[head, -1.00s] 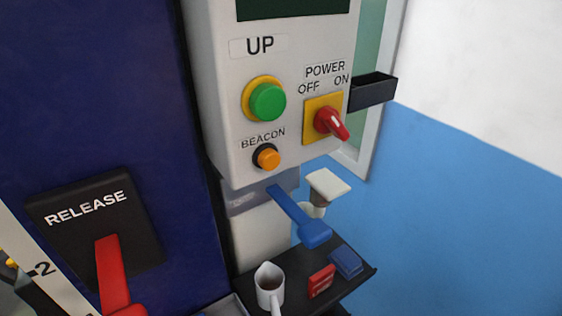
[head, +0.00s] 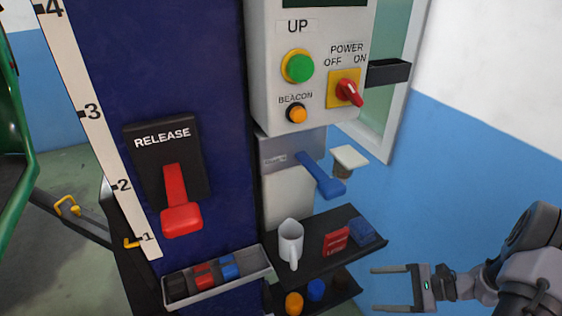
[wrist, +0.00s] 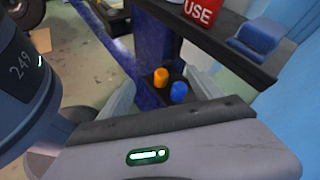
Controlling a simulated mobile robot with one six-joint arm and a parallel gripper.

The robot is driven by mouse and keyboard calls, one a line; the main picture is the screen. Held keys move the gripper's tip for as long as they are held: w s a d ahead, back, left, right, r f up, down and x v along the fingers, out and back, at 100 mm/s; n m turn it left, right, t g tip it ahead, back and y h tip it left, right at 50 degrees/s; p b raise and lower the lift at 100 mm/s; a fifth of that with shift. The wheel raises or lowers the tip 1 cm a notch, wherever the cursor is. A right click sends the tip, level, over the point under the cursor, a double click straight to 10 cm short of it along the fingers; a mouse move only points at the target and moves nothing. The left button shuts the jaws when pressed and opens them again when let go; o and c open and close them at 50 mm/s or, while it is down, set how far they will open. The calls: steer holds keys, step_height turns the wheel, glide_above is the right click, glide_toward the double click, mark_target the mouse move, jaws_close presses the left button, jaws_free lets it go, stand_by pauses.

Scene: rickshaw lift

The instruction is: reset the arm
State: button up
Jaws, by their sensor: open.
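My gripper (head: 391,289) is at the lower right in the head view, with its two fingers apart and pointing left. Nothing is between the fingers. It is to the right of the shelves and clear of them. In the wrist view its fingers (wrist: 163,98) show on both sides of the lower shelf's small orange and blue items, which lie beyond them.
A lower shelf holds an orange item (head: 294,302). A red RELEASE lever (head: 179,205) and a tray (head: 190,294) are left. The control box (head: 275,95) is above.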

steer(key=a+r+n+g+h, duration=0.3)
steer(key=a+r+n, duration=0.35)
steer(key=r, duration=0.65)
steer(key=s+a+r+n+t+h, duration=0.4)
steer(key=s+a+r+n+h, duration=0.3)
steer(key=s+a+r, duration=0.6)
steer(key=shift+v, duration=1.05)
